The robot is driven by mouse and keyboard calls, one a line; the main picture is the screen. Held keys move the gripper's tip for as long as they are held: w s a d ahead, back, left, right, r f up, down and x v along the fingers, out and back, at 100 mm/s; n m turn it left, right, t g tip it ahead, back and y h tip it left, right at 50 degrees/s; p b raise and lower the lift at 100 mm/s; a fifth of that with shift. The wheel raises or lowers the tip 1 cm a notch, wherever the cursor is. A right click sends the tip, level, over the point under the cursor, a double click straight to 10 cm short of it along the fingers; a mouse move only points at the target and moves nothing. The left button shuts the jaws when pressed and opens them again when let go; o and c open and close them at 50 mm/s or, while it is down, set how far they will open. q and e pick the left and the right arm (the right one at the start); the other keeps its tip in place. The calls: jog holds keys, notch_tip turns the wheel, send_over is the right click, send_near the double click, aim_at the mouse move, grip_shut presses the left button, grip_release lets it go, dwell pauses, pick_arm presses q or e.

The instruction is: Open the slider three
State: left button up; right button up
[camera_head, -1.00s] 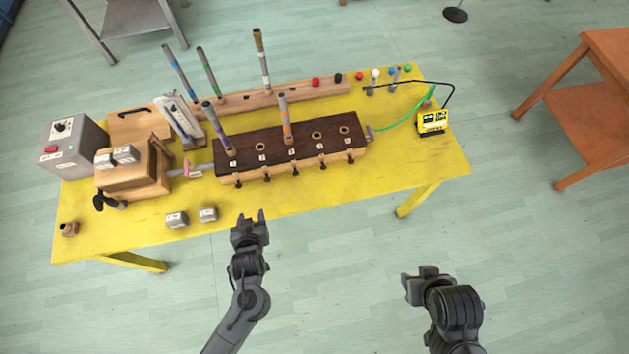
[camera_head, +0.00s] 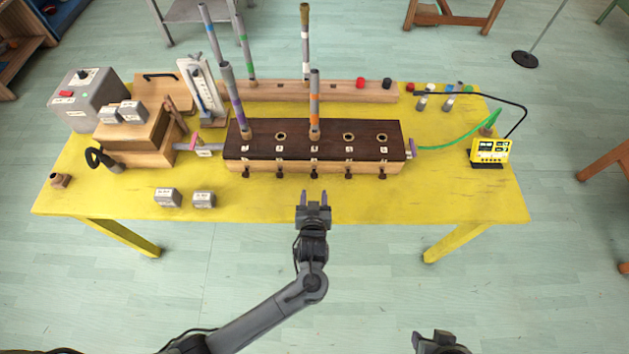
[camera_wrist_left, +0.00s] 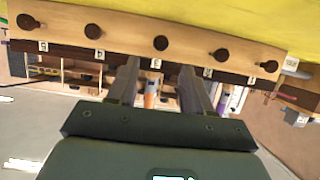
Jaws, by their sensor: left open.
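A long wooden box (camera_head: 235,165) with a dark top stands on the yellow table, with a row of dark slider knobs along its front. The middle knob, slider three (camera_head: 314,173), also shows in the left wrist view (camera_wrist_left: 161,43). My left gripper (camera_head: 315,195) is open and empty, just in front of the box and in line with that knob. In the wrist view its fingers (camera_wrist_left: 160,66) stand apart on either side of the knob's line; I cannot tell whether they touch it. My right gripper (camera_head: 440,344) is partly cut off at the bottom edge.
Pipes stand in the box, including an orange-banded one (camera_head: 314,105) at the middle. Two grey weights (camera_head: 167,198) lie on the table (camera_head: 420,200) to the left. A yellow meter (camera_head: 490,150) is at the right. The table's front strip near the gripper is clear.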

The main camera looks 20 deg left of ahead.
aim_at(314, 177)
pick_arm(q)
jog(key=b+x, duration=0.2)
jog(key=x, duration=0.7)
jog(key=shift+r, duration=0.1)
jog(key=shift+s, duration=0.1)
grip_shut()
